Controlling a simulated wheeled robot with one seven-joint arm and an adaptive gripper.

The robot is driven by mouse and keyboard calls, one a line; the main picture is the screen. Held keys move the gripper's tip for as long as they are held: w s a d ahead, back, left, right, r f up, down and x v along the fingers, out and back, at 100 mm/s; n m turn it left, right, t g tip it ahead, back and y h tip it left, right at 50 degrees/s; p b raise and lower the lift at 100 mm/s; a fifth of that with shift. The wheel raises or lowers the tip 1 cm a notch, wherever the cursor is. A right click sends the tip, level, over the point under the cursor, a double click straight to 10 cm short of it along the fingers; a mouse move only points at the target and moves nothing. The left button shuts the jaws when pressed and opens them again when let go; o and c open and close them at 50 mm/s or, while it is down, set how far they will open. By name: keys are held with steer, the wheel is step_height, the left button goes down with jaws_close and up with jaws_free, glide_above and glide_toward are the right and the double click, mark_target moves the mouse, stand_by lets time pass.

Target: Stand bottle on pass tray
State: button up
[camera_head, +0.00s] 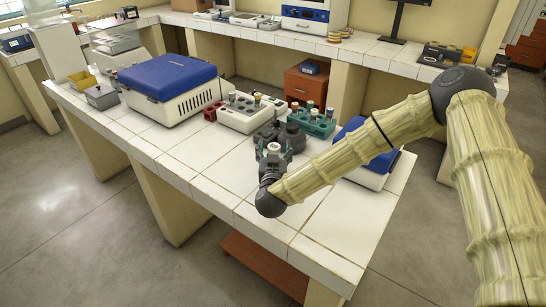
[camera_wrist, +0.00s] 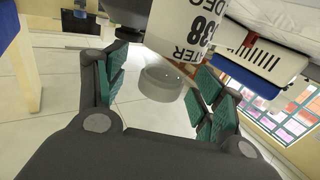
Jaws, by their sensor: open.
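A bottle (camera_wrist: 183,32) with a white label and large black print shows in the wrist view. The green-padded fingers are open, with gaps visible on both sides of that end. In the head view my gripper (camera_head: 272,155) is over the front part of the white tiled bench, with a small pale top (camera_head: 273,147) showing between its fingers. The gripper hides most of the bottle there. I cannot tell which item is the pass tray.
A white rack block (camera_head: 240,118) and a teal tube rack (camera_head: 312,122) stand behind my gripper, with dark round items (camera_head: 292,137) close by. A blue-lidded box (camera_head: 168,78) is left; another blue-topped device (camera_head: 370,150) is right, behind my arm. The bench's front left is clear.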

steer(key=shift+w, duration=0.45)
steer(key=c, duration=1.1)
steer(key=shift+c, duration=0.6)
steer(key=shift+r, duration=0.1)
